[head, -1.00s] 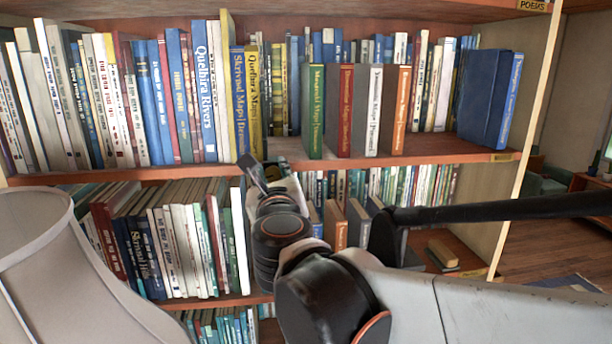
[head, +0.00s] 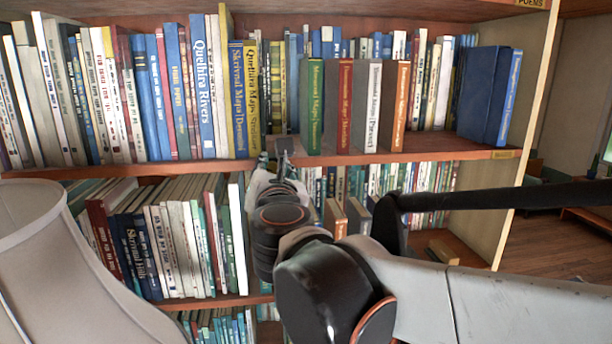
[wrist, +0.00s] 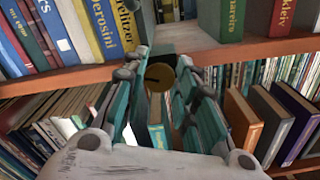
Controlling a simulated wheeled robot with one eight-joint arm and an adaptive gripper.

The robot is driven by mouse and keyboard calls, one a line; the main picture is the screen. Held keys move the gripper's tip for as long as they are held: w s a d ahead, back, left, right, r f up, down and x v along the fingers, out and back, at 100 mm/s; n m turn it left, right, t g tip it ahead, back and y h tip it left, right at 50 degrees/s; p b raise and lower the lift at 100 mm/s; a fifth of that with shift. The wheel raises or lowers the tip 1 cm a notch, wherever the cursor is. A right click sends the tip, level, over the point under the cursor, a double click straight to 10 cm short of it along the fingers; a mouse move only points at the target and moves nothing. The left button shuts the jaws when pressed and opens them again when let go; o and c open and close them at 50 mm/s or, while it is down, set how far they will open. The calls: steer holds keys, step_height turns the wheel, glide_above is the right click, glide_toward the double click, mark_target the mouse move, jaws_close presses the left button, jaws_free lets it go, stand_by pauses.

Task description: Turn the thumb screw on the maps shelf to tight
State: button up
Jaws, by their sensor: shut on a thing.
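The thumb screw (wrist: 160,77) is a round, brass-coloured disc with a dark line across its face. In the wrist view it sits between my two fingertips, at the front edge of the maps shelf (head: 400,159). My gripper (head: 274,160) is shut on it. In the wrist view the teal-sided fingers stand either side of the screw, and the thin contact points are hard to make out. In the head view the screw is hidden behind my gripper, which reaches up to the shelf edge just right of the yellow Quelhira Maps book (head: 250,98).
Upright books, including a green one (head: 315,108) and a red one (head: 345,108), stand close above my gripper. The lower shelf holds more books (head: 180,250) around my wrist. A lampshade (head: 60,260) stands at the left.

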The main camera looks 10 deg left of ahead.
steer(key=m+b, duration=0.1)
steer(key=m, duration=0.5)
steer(key=shift+f, duration=0.1)
steer(key=m+b, duration=0.1)
steer(key=m, duration=0.4)
steer(key=shift+d+m, duration=0.1)
steer(key=shift+m, duration=0.3)
steer(key=o, duration=1)
steer(key=shift+o, duration=0.2)
steer(key=v, duration=1.2)
steer(key=shift+f+b, duration=0.15)
steer(key=shift+b, duration=0.15)
